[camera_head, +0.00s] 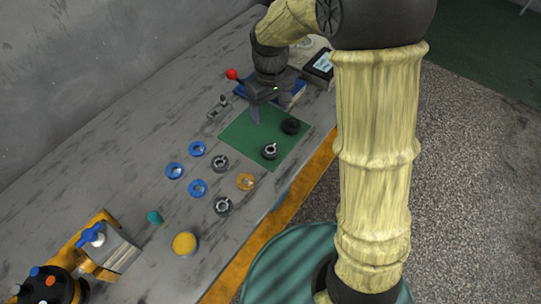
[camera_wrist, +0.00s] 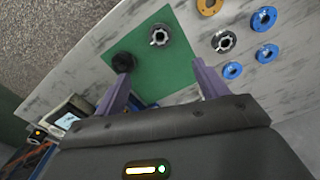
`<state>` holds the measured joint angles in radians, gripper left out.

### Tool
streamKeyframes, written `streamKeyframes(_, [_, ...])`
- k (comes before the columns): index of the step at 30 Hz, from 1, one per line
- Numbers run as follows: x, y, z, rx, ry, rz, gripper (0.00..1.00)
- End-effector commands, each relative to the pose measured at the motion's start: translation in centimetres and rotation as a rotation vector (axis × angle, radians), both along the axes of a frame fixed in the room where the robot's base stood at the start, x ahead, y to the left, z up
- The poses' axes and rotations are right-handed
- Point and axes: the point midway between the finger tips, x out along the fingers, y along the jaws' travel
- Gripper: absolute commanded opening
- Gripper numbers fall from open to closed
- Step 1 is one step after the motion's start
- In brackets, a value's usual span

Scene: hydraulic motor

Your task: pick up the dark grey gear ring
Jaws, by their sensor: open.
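Several dark grey ring parts look alike, and I cannot tell for sure which one is the gear ring. One with a toothed light centre (camera_head: 269,152) lies on the green mat (camera_head: 240,134); it also shows in the wrist view (camera_wrist: 159,36). Another dark grey ring (camera_head: 220,163) lies on the bare table left of the mat, and shows in the wrist view (camera_wrist: 223,42). A third (camera_head: 223,206) lies nearer the front edge. My gripper (camera_head: 256,117) is open and empty above the mat's far part; its two fingers show apart in the wrist view (camera_wrist: 162,88).
A black knobbed part (camera_head: 291,126) sits on the mat's right side, close to one finger in the wrist view (camera_wrist: 122,62). Blue rings (camera_head: 174,171) and an orange ring (camera_head: 245,181) lie left of the mat. A red-knobbed lever (camera_head: 232,75) stands behind.

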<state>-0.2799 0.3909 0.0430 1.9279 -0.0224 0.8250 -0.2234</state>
Motion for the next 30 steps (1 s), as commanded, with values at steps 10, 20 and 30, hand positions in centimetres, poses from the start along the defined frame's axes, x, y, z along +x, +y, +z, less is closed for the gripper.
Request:
streamKeyframes(10, [0.0,0.0,-0.4,0.000,0.000,-0.002,0.73])
streamKeyframes(20, [-0.1,0.0,-5.6,-0.001,0.004,-0.001,0.73])
streamKeyframes(30, [-0.1,-0.1,-11.3,-0.001,0.003,-0.003,0.73])
